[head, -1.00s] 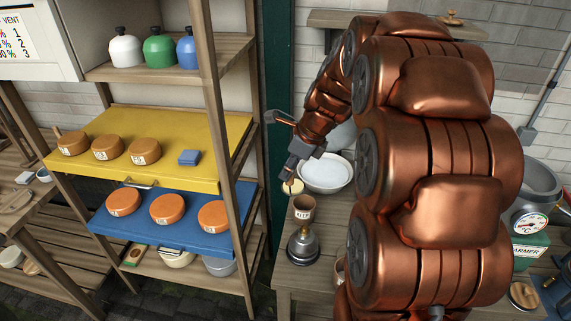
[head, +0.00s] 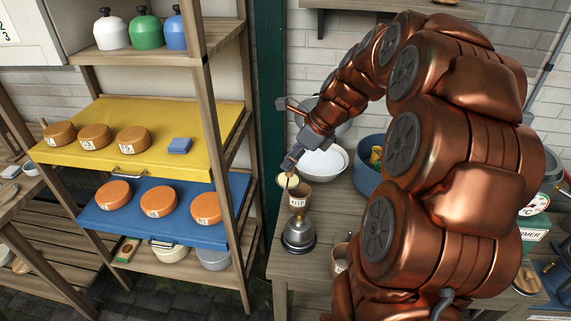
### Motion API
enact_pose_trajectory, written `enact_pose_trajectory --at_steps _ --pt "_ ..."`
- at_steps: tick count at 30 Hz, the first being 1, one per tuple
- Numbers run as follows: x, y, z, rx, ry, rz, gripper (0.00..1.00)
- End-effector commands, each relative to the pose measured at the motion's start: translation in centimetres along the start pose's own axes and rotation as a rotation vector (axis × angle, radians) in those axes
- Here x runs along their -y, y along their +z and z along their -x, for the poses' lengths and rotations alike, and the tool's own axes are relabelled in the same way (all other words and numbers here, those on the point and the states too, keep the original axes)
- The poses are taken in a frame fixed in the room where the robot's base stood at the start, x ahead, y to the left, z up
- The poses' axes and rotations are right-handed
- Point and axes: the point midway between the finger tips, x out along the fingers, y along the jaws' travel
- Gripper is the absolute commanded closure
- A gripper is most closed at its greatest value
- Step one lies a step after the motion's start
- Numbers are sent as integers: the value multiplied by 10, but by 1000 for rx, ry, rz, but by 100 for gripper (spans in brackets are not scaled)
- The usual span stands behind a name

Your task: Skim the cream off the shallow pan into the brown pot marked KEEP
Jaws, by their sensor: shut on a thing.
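The shallow white pan (head: 324,161) sits on the wooden bench beside the wall, partly behind my arm; its contents look pale and cannot be told apart. The brown pot marked KEEP (head: 297,201) stands upright in front and to the left of it. My gripper (head: 289,164) is above the pot's far left rim. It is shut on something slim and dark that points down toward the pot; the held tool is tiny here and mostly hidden. A pale yellow disc (head: 282,181) shows beside the pot; I cannot tell whether it belongs to the tool.
A metal bell-shaped object (head: 299,235) stands just in front of the pot. Another brown pot (head: 340,258) is partly behind my arm. A blue tub (head: 366,178) stands right of the pan. The shelf rack (head: 213,120) with cheeses on yellow and blue boards is at left.

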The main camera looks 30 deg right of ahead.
Motion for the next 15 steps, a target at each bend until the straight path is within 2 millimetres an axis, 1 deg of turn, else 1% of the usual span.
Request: enact_pose_trajectory --at_steps 6,15 --pt "7 -12 4 71 34 -19 100" --pt "16 -23 12 165 81 -41 100"
